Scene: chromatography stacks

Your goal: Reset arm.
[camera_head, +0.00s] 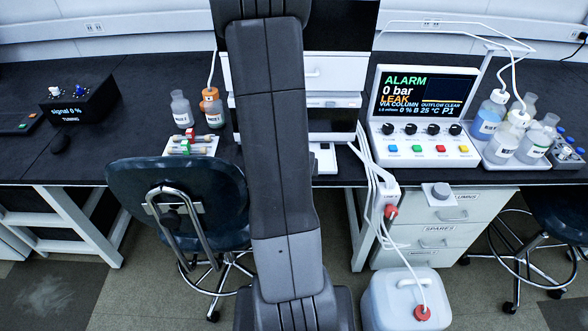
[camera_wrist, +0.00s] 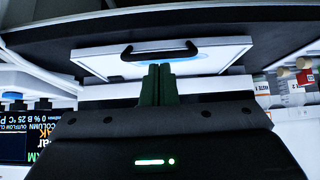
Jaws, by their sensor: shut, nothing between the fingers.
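My arm rises up the middle of the head view and hides part of the bench behind it; my gripper is not visible there. In the wrist view my gripper (camera_wrist: 159,72) shows with its two dark green fingers together and nothing between them. The fingertips overlap the lower edge of a white panel (camera_wrist: 205,60) with a black handle (camera_wrist: 160,50). I cannot tell whether they touch it.
A control unit (camera_head: 425,100) shows ALARM, 0 bar and LEAK. Bottles (camera_head: 490,115) stand right of it. A stool (camera_head: 180,195) and a white jug (camera_head: 405,300) stand before the dark bench (camera_head: 130,75). White tubes hang over its front edge.

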